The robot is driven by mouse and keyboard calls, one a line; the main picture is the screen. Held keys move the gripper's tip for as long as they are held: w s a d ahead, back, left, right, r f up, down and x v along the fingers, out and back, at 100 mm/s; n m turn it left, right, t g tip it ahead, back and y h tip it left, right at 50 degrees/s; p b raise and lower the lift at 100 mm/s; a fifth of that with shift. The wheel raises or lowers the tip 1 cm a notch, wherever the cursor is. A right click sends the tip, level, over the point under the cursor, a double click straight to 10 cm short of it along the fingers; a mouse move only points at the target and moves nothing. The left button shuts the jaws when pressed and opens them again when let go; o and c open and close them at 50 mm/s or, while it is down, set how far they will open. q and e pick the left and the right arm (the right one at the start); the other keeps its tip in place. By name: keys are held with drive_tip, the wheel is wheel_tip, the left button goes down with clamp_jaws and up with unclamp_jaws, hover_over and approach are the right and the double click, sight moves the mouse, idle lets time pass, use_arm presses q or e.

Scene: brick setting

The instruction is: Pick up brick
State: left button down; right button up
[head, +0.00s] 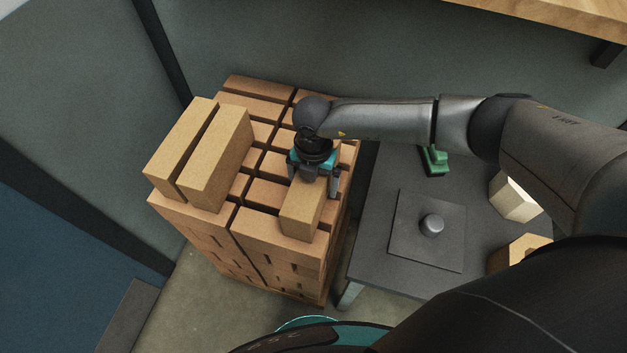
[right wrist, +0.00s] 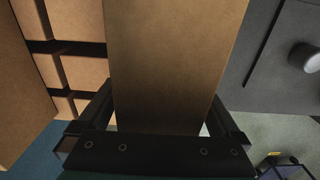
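A single tan brick (head: 302,212) sits on the front right of the top of a brick stack (head: 265,255). My right gripper (head: 314,180) points down over its far end, with one finger along each long side. In the right wrist view the same brick (right wrist: 170,60) runs lengthwise between the fingers of the right gripper (right wrist: 162,100). The brick hides the fingertips, so I cannot tell whether they press on it. My left gripper is not in view.
Two taller-standing bricks (head: 217,158) lie side by side on the stack's left. A dark low table (head: 375,235) at right holds a plate with a grey knob (head: 431,225), a green object (head: 434,160) and pale blocks (head: 513,197). Walls stand behind and left.

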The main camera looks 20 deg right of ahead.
clamp_jaws()
drive_tip(key=shift+w+r, duration=0.15)
idle(0.7)
